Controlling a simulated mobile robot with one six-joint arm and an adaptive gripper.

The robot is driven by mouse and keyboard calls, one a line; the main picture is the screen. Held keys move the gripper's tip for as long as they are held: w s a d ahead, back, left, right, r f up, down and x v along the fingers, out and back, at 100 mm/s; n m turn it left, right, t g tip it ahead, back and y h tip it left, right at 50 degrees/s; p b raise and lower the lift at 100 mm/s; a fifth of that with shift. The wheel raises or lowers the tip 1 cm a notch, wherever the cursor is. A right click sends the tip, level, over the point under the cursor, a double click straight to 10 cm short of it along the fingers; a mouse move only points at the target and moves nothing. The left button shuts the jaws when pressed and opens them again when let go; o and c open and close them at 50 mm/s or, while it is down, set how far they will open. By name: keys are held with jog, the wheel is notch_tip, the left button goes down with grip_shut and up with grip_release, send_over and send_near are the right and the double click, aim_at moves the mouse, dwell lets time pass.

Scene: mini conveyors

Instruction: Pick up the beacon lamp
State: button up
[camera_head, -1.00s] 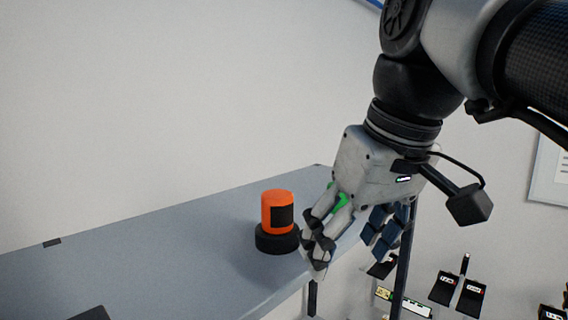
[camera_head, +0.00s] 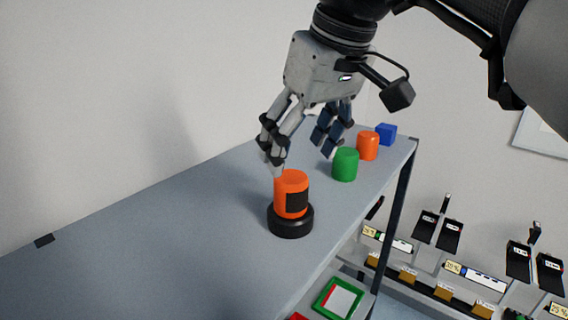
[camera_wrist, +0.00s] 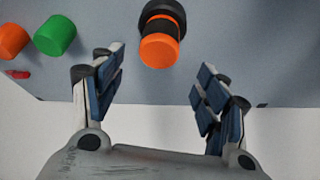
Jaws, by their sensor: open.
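The beacon lamp (camera_head: 288,190) stands upright on the grey shelf top (camera_head: 150,240). It has an orange top with a black patch and a wide black round base. My gripper (camera_head: 302,158) is open and empty, above the shelf, just behind and above the lamp in the head view. In the wrist view the lamp (camera_wrist: 160,45) shows beyond and between the spread fingers of my gripper (camera_wrist: 158,80), with its orange end toward me. The fingers appear apart from the lamp, though one fingertip overlaps its top edge in the head view.
A green cylinder (camera_head: 345,164), an orange cylinder (camera_head: 368,145) and a blue block (camera_head: 386,133) stand right of the lamp on the shelf. Below are a green-framed tray (camera_head: 338,299) and several small bins with labels. The shelf's left part is mostly clear.

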aim_at(292, 177)
jog(key=shift+x, duration=3.95)
jog(key=shift+d+f, duration=0.1)
jog(key=shift+d, duration=0.05)
jog(key=shift+s, duration=0.1)
jog(key=shift+c, duration=0.5)
jog(key=c, duration=1.1)
